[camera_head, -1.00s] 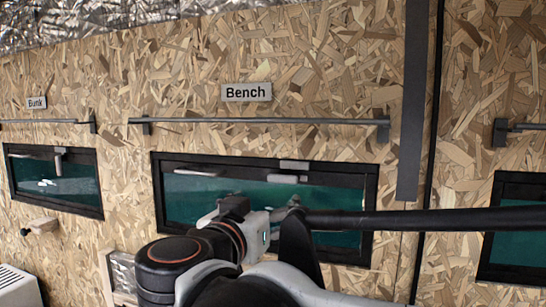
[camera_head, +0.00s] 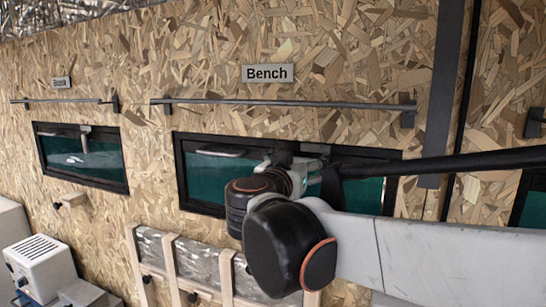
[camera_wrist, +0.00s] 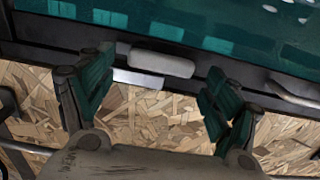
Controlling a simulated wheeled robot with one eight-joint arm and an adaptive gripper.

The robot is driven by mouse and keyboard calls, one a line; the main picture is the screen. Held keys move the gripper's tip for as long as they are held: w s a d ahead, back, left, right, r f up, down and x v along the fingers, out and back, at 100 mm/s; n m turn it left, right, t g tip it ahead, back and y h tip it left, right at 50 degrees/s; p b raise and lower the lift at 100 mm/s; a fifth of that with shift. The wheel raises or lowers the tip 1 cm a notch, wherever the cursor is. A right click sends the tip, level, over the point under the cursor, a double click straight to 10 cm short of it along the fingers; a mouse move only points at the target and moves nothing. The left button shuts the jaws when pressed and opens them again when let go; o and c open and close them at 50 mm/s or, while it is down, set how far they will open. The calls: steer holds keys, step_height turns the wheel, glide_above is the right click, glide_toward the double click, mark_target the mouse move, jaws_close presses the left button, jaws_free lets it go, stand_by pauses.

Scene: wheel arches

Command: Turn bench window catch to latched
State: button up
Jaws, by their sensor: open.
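The bench window (camera_head: 225,172) sits below the "Bench" sign in a black frame. Its catch shows in the wrist view as a light grey handle (camera_wrist: 162,60) lying lengthwise along the frame, beside a pale plate (camera_wrist: 138,79). In the head view my arm hides the handle; a grey piece of the catch (camera_head: 315,148) shows at the frame's top edge. My gripper (camera_wrist: 160,68) is open, with one finger on each side of the handle. A gap shows between each finger and the handle. The head view shows my gripper (camera_head: 300,160) at the window's top frame.
A rail (camera_head: 285,104) runs along the wall above the window. A pale pull bar (camera_head: 215,152) is on the bench window's left part, also in the wrist view (camera_wrist: 292,94). The bunk window (camera_head: 84,160) is at left, its catch handle pointing down. Wooden slats (camera_head: 180,268) stand below.

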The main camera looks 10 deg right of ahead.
steer(key=shift+w+d, duration=0.4)
steer(key=shift+w, duration=0.15)
steer(key=c, duration=1)
steer(key=shift+n, duration=0.3)
steer(key=shift+c, duration=0.2)
steer(key=shift+s+d+f+n+b, duration=0.2)
steer(key=shift+f+n+b, duration=0.45)
steer(key=shift+n, duration=2.2)
steer(key=shift+s+d+f+n+b, duration=0.15)
steer(key=shift+f+n+b, duration=0.5)
steer(key=shift+n, duration=2.25)
steer(key=shift+s+d+f+n+b, duration=0.1)
steer(key=shift+d+f+n+b, duration=0.5)
steer(key=shift+n, duration=2.25)
steer(key=shift+a+r, duration=0.2)
steer(key=shift+a, duration=0.15)
